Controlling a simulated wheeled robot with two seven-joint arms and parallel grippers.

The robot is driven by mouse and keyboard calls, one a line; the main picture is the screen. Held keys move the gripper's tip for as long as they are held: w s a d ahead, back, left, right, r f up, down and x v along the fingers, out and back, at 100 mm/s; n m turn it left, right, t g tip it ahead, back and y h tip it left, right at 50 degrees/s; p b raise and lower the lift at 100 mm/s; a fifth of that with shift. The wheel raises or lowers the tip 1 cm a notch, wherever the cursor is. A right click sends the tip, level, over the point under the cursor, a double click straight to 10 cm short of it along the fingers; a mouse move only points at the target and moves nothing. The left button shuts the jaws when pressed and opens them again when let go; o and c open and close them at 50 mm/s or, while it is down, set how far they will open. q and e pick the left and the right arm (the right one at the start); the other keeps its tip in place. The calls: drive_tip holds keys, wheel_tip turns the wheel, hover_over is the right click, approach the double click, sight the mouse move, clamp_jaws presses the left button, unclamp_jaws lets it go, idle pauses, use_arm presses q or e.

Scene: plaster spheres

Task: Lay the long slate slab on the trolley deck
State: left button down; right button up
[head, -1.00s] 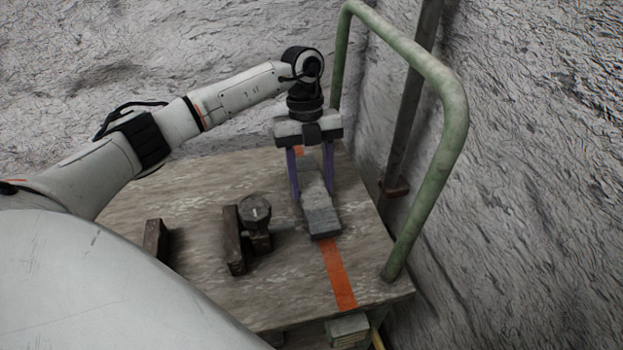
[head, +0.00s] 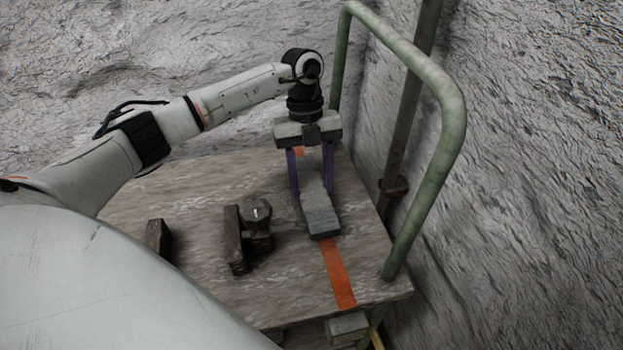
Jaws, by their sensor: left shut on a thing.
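The long slate slab (head: 320,217) is a grey, narrow block in the head view, lying lengthwise along the orange stripe at the right of the trolley deck (head: 200,195). It looks to be on or just above the deck; I cannot tell if it touches. My left gripper (head: 312,190) points down over the slab with its purple fingers on both sides, shut on it. The gripper partly hides the slab's far end. My right gripper is not in view.
An orange stripe (head: 338,275) runs along the deck beneath the slab. Wooden blocks (head: 234,240) and a round-topped grey piece (head: 256,211) stand left of the slab. A green handle rail (head: 455,120) rises at the deck's right edge, near a rough wall. The deck's far left is clear.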

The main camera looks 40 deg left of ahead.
use_arm(q)
drive_tip(key=shift+f, duration=0.55)
idle(0.8)
drive_tip(key=c, duration=0.8)
unclamp_jaws()
drive_tip(key=shift+f, duration=0.15)
drive_tip(key=shift+r+p, duration=1.9)
drive_tip(key=shift+r, duration=0.2)
